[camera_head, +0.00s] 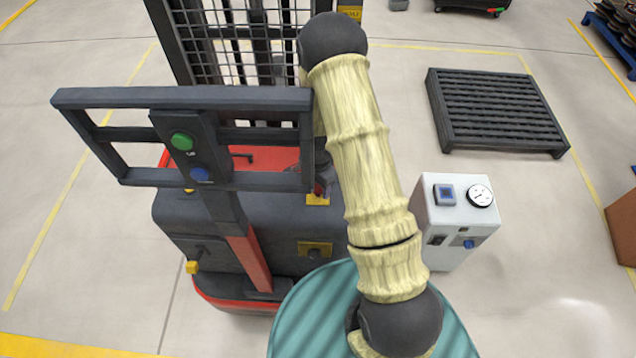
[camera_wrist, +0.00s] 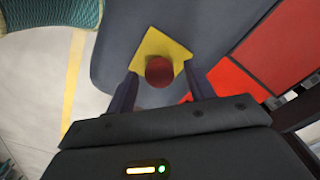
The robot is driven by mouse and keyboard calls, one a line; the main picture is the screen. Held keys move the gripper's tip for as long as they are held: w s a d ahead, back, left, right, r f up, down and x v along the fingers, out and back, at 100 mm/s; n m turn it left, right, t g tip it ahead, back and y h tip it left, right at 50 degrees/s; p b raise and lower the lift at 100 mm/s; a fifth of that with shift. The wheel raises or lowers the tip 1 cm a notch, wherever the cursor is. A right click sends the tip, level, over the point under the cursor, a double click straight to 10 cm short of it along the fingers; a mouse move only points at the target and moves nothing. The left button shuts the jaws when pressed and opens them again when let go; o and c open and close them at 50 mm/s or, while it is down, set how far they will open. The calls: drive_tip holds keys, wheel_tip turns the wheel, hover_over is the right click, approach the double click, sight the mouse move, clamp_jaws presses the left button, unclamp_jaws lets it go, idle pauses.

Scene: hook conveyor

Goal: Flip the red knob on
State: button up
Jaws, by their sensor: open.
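The red knob (camera_wrist: 159,71) is round and sits on a yellow plate (camera_wrist: 151,44) on a dark grey surface in the wrist view. My gripper (camera_wrist: 160,76) is open, with one dark finger on each side of the knob. No firm contact between fingers and knob can be made out. In the head view, the yellow plate (camera_head: 317,200) shows on the grey and red vehicle (camera_head: 210,215), just left of my arm. My arm and gripper largely hide the knob there.
A white box (camera_head: 458,219) with a gauge stands right of my arm. A black pallet (camera_head: 495,108) lies behind it. Open floor surrounds them.

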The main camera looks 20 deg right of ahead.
sight(318, 187)
drive_tip(key=shift+f, duration=0.1)
clamp_jaws()
drive_tip(key=shift+r+p, duration=0.5)
drive_tip(key=shift+r, duration=0.8)
drive_tip(key=shift+w, duration=0.1)
unclamp_jaws()
wheel_tip(318, 187, up, 17)
drive_tip(key=b, duration=0.3)
drive_tip(key=shift+r, duration=0.15)
